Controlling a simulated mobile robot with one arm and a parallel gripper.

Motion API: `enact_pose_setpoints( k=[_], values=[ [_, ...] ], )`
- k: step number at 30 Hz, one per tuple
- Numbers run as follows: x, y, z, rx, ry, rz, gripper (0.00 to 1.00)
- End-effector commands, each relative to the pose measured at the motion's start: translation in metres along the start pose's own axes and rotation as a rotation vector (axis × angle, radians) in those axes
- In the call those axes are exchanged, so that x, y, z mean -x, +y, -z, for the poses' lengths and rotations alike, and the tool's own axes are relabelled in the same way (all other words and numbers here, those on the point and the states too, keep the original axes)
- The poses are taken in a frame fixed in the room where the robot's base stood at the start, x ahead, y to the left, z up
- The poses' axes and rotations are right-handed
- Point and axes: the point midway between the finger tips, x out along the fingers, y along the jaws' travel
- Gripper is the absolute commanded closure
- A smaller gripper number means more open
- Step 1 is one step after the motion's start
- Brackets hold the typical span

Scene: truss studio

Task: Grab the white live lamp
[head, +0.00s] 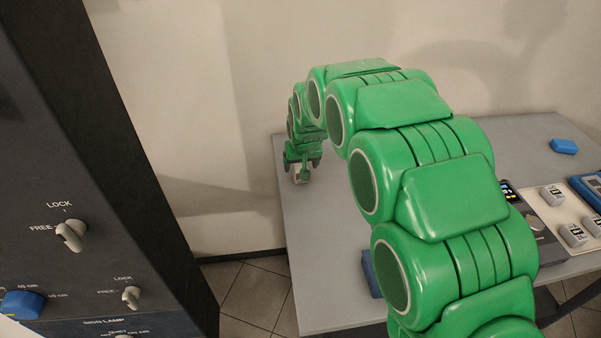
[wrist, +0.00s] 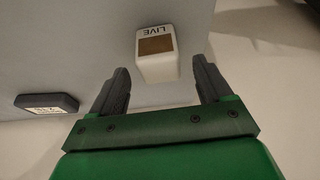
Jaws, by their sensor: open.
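The white live lamp (wrist: 157,55) is a small white block with a brown panel and the word LIVE, which reads upside down in the wrist view. It stands on the grey table near its edge. My gripper (wrist: 161,68) is open, with its two dark fingers on either side of the lamp's near end. I cannot tell whether either finger touches it. In the head view my gripper (head: 303,163) is low over the table's far left corner, and a small part of the lamp (head: 297,176) shows beneath it, mostly hidden.
A dark block with a pale label (wrist: 47,104) lies to the left in the wrist view. On the grey table (head: 320,300) are a blue block (head: 564,146), a partly hidden blue thing (head: 370,273) and a panel with white blocks (head: 552,195). A dark switch cabinet (head: 100,200) stands left.

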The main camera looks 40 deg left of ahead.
Motion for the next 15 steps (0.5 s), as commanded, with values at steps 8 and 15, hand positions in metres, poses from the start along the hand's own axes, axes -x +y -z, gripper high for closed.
enact_pose_setpoints(
  k=[8, 15],
  values=[
    [-0.031, -0.001, 0.0, 0.0, 0.001, 0.001, 0.21],
    [-0.039, -0.001, 0.0, 0.0, 0.001, 0.0, 0.21]
  ],
)
